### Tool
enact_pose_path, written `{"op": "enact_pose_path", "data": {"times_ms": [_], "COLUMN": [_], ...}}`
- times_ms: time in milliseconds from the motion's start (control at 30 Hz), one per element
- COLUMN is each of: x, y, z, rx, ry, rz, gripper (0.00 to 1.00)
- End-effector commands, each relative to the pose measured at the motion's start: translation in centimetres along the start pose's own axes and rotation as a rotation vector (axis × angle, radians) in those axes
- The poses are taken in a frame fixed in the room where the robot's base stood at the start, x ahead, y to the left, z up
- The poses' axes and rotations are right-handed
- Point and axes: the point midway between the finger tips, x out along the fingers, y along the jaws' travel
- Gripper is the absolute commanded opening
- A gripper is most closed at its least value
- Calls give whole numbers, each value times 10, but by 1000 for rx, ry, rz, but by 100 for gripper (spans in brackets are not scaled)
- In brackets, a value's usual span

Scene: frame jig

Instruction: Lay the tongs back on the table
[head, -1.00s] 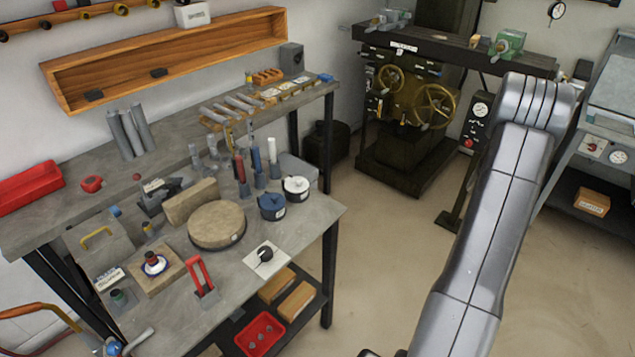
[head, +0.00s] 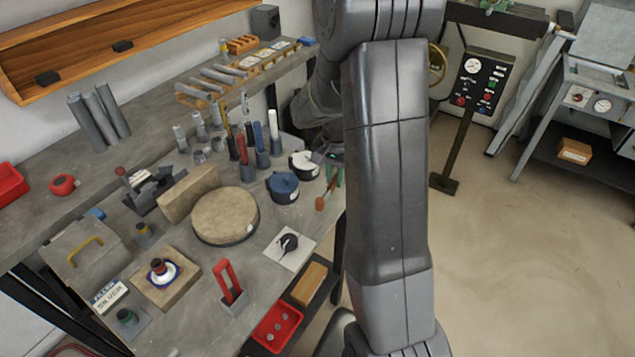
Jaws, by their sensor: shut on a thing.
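My gripper (head: 333,170) shows only partly, at the left side of my own arm, above the right end of the table. It is shut on a slim thing with an orange-red end (head: 321,203) that hangs below it, which I take to be the tongs. Most of the tongs and of the jaws is hidden or too small to make out. The grey table (head: 190,325) runs along the left. I cannot tell whether the tongs touch it.
Near the gripper stand a white-topped pot (head: 303,164) and a blue pot (head: 283,187). A round tan block (head: 225,216), a white plate with a black knob (head: 290,247) and a red upright loop (head: 230,281) also stand there. Bare table shows near the front edge.

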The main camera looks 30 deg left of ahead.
Motion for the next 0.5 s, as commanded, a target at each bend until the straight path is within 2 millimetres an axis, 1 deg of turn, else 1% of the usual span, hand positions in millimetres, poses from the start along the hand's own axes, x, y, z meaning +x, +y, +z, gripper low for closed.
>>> {"op": "enact_pose_path", "data": {"times_ms": [33, 100, 200, 367, 500], "x": [-1, -4, -8, -8, -3], "y": [-11, -21, -29, -34, -33], "z": [10, 19, 28, 33, 33], "rx": [-10, -11, -12, -9, -8], "ry": [18, 38, 57, 67, 67], "rz": [-1, 1, 3, 5, 5], "gripper": [0, 0, 0, 0, 0]}}
